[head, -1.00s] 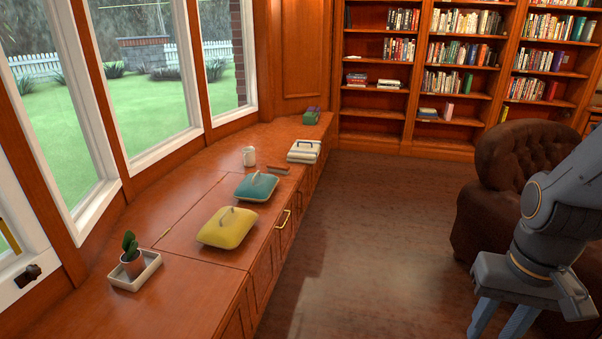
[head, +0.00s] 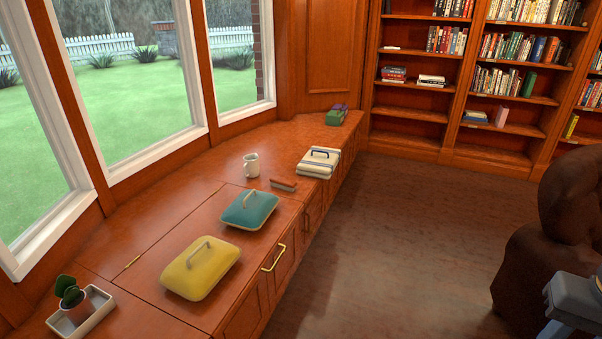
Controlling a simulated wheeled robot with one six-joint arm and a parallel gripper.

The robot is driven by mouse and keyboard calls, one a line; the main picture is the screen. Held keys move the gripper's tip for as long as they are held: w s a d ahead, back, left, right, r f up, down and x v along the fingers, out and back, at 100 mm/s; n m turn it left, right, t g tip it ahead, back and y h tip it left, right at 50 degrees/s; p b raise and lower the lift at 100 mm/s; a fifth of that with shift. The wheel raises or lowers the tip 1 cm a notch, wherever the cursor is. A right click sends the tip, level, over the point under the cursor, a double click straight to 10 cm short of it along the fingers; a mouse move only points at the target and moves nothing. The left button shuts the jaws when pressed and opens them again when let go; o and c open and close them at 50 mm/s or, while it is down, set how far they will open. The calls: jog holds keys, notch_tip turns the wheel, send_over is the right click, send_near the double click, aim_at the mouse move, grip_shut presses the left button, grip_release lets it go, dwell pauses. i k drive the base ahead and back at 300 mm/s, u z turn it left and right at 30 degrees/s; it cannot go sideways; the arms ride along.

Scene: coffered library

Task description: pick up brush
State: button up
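The brush (head: 283,185) looks like a small, low brown object with a grey lower edge. It lies on the wooden window bench (head: 150,235), between the white mug (head: 251,165) and the striped white box (head: 318,163), just beyond the teal lidded dish (head: 249,209). Nothing covers it. My gripper (head: 558,330) is only partly in view at the bottom right corner, over the floor and far from the brush. Its fingertips are cut off by the frame edge, so its opening is hidden.
A yellow lidded dish (head: 200,267) and a potted cactus in a white tray (head: 101,299) stand nearer on the bench. A green box (head: 337,115) sits at its far end. A brown leather armchair (head: 540,255) stands at right. The floor (head: 400,240) between is clear.

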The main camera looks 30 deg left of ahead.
aim_at(283, 183)
jog(key=u, duration=0.15)
jog(key=i, duration=1.65)
jog(key=u, duration=1.1)
jog(key=i, duration=0.95)
jog(key=u, duration=1.45)
jog(key=i, duration=0.5)
jog(key=u, duration=0.3)
